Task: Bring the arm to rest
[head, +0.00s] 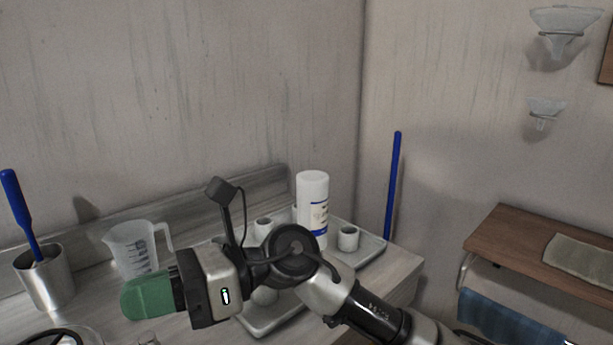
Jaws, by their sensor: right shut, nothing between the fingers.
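My right arm comes in from the lower right and reaches across the counter. Its gripper (135,299) has green fingers that are shut and empty, pointing left. It is in front of the clear measuring jug (133,252), and from this one view I cannot tell the gap between them. My left gripper is out of view. A white drum (313,190) with a blue-banded label stands upright behind my right wrist, apparently on a pale tray (371,251). My arm hides part of the counter and the trays.
Small pale cups (348,239) stand around the drum. A second tray (276,322) lies partly under my arm. A metal holder (45,286) with a blue-handled tool (19,212) stands at left. A wooden shelf (520,237) with a cloth is at right.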

